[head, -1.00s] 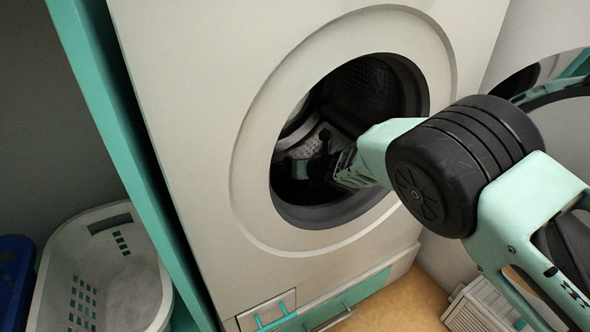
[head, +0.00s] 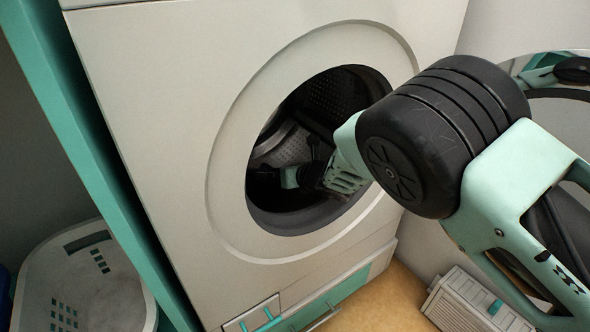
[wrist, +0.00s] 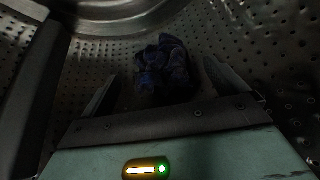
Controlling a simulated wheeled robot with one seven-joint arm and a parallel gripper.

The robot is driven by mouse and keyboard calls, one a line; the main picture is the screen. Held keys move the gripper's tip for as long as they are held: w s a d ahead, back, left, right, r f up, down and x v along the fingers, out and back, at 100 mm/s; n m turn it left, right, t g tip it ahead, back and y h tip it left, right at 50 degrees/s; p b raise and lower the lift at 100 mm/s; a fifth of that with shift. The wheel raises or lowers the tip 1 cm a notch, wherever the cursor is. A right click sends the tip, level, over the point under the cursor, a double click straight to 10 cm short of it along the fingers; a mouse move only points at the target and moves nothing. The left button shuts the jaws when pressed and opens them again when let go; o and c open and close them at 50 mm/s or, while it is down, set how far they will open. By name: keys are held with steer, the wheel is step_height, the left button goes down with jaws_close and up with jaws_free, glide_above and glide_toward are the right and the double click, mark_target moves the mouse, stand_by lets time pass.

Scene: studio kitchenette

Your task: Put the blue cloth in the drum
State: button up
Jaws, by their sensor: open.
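The blue cloth (wrist: 163,66) lies crumpled on the perforated metal inside the drum (wrist: 255,40); it shows in the wrist view, just beyond and between my fingers. My gripper (wrist: 160,88) is open, with one finger on each side, and the cloth looks apart from both of them. In the head view my gripper (head: 285,177) is inside the dark drum opening (head: 335,95), reached through from the right. The cloth cannot be made out in the head view.
The washer's round door (head: 565,115) stands open at the right. A white laundry basket (head: 80,285) stands on the floor at the lower left. A grey slatted box (head: 465,300) sits on the floor at the lower right.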

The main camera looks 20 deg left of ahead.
steer(key=p+v, duration=0.2)
steer(key=v, duration=0.4)
steer(key=shift+s+d+r, duration=0.2)
steer(key=shift+s+d, duration=0.05)
